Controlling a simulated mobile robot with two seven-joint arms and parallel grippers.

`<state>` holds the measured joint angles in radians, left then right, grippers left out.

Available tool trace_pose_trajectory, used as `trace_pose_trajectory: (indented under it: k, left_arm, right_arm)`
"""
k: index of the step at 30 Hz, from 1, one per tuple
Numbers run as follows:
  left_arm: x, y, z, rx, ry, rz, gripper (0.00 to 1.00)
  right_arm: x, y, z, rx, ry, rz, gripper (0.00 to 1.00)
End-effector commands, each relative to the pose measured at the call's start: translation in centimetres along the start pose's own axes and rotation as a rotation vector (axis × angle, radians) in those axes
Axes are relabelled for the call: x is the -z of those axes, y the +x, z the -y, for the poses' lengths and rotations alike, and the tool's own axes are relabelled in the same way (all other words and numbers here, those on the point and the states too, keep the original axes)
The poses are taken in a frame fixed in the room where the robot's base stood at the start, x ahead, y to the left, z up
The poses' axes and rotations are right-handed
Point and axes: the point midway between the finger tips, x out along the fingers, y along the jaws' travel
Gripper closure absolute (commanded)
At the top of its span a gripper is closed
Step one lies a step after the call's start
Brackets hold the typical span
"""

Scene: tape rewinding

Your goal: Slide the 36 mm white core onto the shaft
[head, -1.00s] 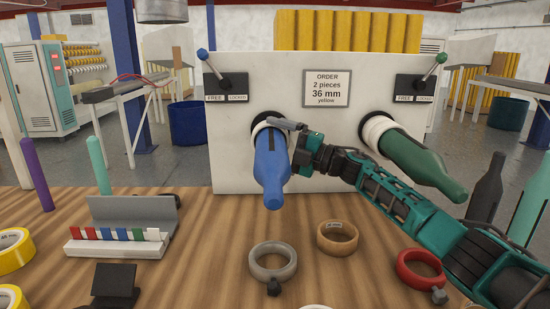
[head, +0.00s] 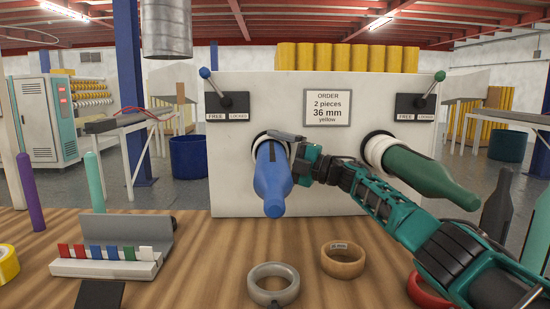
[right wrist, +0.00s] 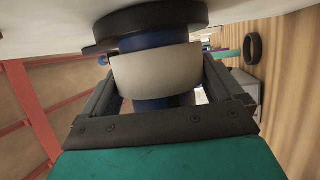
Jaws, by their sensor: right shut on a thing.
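The blue shaft (head: 272,182) sticks out of the white panel toward me. A white core (right wrist: 155,72) sits around the blue shaft near its black flange (right wrist: 150,22) in the right wrist view. My right gripper (head: 288,143) is at the shaft's base and is shut on this core, one finger on each side. The core seems close to the flange; I cannot tell whether they touch. Its size marking is not readable. In the head view the gripper covers part of it. My left gripper is not in view.
A green shaft (head: 430,175) with a white core (head: 377,151) stands to the right. The blue-knobbed lever (head: 212,80) leans toward FREE, the green-knobbed lever (head: 432,84) toward LOCKED. Grey (head: 273,284), tan (head: 343,261) and red (head: 425,292) rings lie on the table (head: 215,240).

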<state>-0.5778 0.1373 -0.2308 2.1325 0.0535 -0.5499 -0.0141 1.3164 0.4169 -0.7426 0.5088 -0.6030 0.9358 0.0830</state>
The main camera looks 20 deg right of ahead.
Motion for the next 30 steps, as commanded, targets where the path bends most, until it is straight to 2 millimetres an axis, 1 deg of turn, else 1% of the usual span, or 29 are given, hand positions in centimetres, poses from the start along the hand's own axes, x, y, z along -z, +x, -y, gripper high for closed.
trace_pose_trajectory:
  k: [24, 25, 27, 30]
  left_arm:
    - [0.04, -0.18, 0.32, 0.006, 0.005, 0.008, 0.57]
    - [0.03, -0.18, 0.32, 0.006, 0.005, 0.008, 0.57]
    - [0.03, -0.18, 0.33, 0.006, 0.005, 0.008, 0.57]
    - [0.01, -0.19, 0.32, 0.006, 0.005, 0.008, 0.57]
  right_arm:
    - [0.05, -0.06, 0.24, -0.001, 0.001, 0.002, 0.36]
    - [0.05, -0.06, 0.25, -0.001, 0.001, 0.002, 0.04]
    - [0.05, -0.06, 0.26, 0.000, 0.001, 0.002, 0.00]
    - [0.05, -0.06, 0.28, 0.000, 0.001, 0.002, 0.00]
